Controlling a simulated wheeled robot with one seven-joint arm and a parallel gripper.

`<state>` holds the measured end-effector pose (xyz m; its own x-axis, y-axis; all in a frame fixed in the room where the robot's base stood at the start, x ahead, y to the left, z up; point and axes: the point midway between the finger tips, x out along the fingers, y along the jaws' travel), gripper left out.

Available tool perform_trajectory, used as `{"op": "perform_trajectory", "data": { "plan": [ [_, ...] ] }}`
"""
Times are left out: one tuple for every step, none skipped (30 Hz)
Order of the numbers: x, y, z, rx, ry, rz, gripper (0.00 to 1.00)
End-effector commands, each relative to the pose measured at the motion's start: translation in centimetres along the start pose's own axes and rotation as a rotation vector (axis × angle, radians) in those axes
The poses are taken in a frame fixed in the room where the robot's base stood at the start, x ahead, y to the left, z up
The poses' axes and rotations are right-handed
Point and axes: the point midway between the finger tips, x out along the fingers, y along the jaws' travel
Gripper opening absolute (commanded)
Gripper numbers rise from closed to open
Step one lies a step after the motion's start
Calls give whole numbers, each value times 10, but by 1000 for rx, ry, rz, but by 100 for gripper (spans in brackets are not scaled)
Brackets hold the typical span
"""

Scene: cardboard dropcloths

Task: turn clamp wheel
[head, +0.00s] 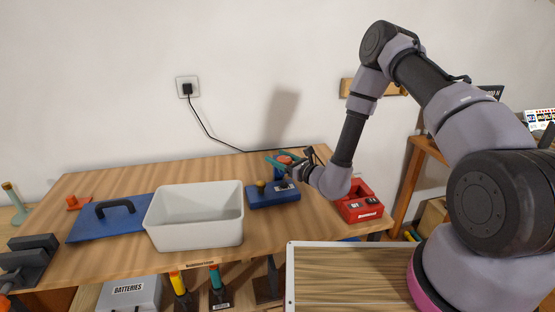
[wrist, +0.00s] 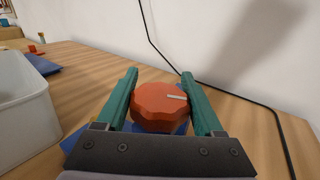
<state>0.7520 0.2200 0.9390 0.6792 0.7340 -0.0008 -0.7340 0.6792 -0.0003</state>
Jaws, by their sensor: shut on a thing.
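The clamp wheel is an orange-red knob with a scalloped rim and a pale line on top (wrist: 160,106). In the wrist view it sits between the two green fingers of my gripper (wrist: 162,92), which are shut on its sides. The pale line points to the right. In the head view my gripper (head: 285,162) is over the blue clamp base (head: 262,199), and the wheel (head: 285,159) shows small between the fingers. The base is mostly hidden below the wheel in the wrist view.
A white bin (head: 192,240) stands left of the clamp base, with a blue board with a black handle (head: 95,224) beyond it. A red box (head: 359,206) is at the right. A black cable (wrist: 258,101) runs along the wall behind.

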Motion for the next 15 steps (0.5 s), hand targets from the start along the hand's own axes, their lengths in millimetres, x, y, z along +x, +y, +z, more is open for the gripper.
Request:
{"op": "perform_trajectory", "data": {
  "plan": [
    [0, 1, -1, 4, 2, -42, 14],
    [0, 0, -1, 5, 2, -71, 14],
    [-1, -1, -1, 4, 2, -108, 14],
    [-1, -1, -1, 4, 2, -137, 14],
    [-1, -2, -1, 4, 2, -166, 14],
    [-1, -4, -1, 4, 2, -205, 14],
    [-1, -4, -1, 3, 2, -232, 14],
    [-1, -5, -1, 4, 2, -260, 14],
    [-1, -6, -1, 3, 2, -298, 14],
    [-2, -7, -1, 2, 2, -328, 14],
    [-2, -7, -1, 3, 2, -356, 14],
    [-2, -8, -1, 2, 1, -394, 14],
    [-2, -9, -1, 2, 1, -422, 14],
    [-3, -10, -1, 2, 1, -452, 14],
    [-3, -10, -1, 3, 1, -490, 14]
  ]
}}
